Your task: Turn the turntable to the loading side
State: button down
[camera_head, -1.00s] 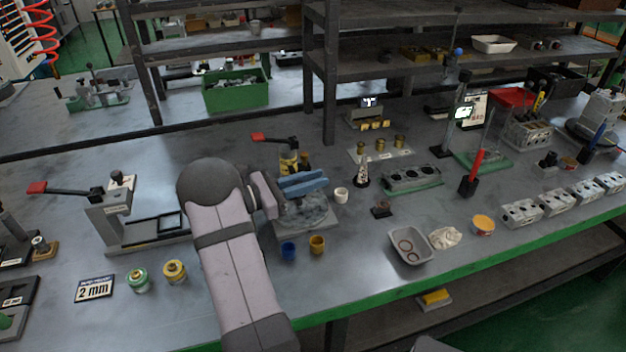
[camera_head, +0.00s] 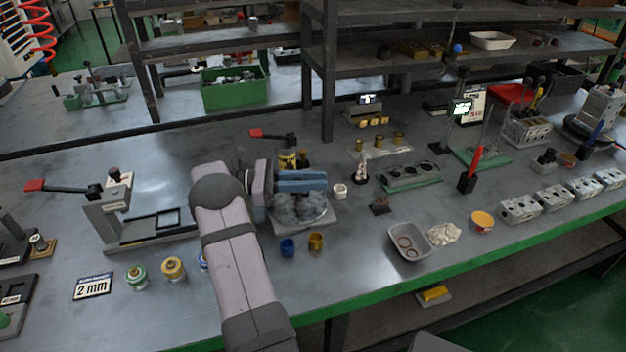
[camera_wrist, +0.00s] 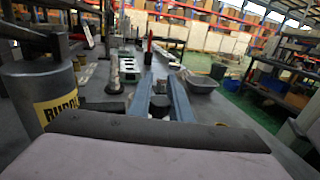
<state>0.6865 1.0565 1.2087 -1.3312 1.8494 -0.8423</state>
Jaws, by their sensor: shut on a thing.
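The turntable (camera_head: 298,212) is a round grey disc on a square plate, on the bench right of my arm in the head view. My gripper (camera_head: 318,181) lies low over the disc, its blue fingers pointing right. In the wrist view the two fingers of my gripper (camera_wrist: 161,80) run parallel, with a dark knob (camera_wrist: 160,106) between them. The gripper is shut on this knob, which seems to belong to the turntable. The fingers and wrist hide the back of the disc, and its loading side cannot be made out.
A red-handled clamp (camera_head: 272,136) stands close behind. A grey tray (camera_head: 408,243) lies further right.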

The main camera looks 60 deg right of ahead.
jog(key=c, duration=1.9)
grip_release()
jog(key=b, duration=0.1)
send_over(285, 202)
